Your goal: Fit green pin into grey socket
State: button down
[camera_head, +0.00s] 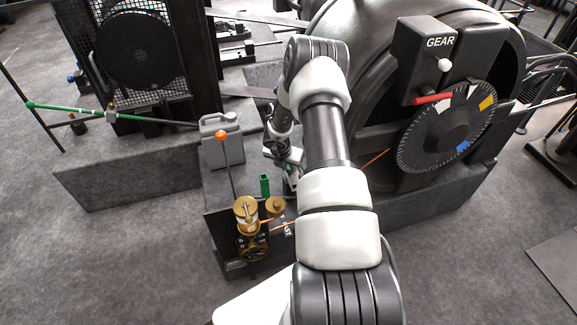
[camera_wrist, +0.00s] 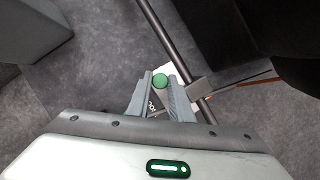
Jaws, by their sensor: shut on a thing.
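My gripper (camera_wrist: 160,90) is shut on the green pin (camera_wrist: 159,78), whose round green end shows between the two grey fingertips in the wrist view. In the head view my gripper (camera_head: 288,160) is partly hidden by my own arm, over the right part of the low dark plinth. A small grey block (camera_wrist: 199,90) sits by a long rod, just right of the fingertips in the wrist view. I cannot tell whether it is the grey socket. No grey socket shows clearly in the head view.
A grey can (camera_head: 221,141) stands behind. The large black wheel housing with the GEAR box (camera_head: 424,58) rises on the right.

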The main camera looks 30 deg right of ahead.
jog(key=shift+f, duration=0.25)
jog(key=c, duration=1.5)
grip_release()
jog(key=p+v, duration=0.5)
jog(key=v, duration=1.2)
jog(key=shift+s+r, duration=0.1)
jog(key=shift+r, duration=0.15)
